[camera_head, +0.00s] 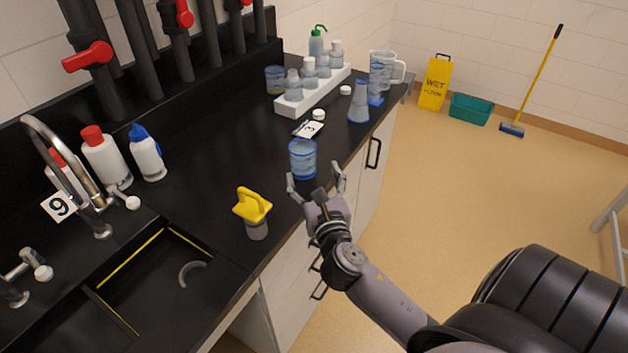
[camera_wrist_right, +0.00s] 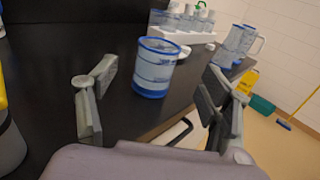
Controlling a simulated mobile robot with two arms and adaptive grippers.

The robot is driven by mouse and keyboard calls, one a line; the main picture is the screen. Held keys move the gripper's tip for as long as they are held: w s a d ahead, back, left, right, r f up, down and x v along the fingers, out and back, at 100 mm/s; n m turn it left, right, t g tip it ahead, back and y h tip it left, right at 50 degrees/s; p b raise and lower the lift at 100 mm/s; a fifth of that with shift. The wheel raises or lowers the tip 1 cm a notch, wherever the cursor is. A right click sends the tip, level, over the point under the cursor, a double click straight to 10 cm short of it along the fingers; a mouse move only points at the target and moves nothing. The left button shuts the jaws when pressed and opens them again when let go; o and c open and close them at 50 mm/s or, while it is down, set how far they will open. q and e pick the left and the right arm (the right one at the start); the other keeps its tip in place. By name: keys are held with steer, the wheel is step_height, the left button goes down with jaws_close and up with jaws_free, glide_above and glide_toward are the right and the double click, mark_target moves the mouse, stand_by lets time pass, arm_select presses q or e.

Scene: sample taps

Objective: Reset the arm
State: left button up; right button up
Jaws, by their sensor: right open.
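My right gripper (camera_head: 316,187) is open and empty at the front edge of the black counter. Its two fingers also show spread apart in the right wrist view (camera_wrist_right: 155,98). A clear beaker with blue markings (camera_head: 302,158) stands upright just beyond the fingers on the counter; it also shows between and beyond the fingertips in the wrist view (camera_wrist_right: 154,68). I cannot see it touching either finger. My left gripper does not show in the head view.
A yellow-topped grey item (camera_head: 253,210) stands left of my right gripper. A sink (camera_head: 150,285) and tap (camera_head: 75,165) are at the lower left. A white rack (camera_head: 313,92) of bottles and a flask (camera_head: 359,103) stand farther back. The floor to the right is mostly clear.

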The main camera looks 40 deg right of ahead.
steer(key=shift+s, duration=0.25)
stand_by(0.4)
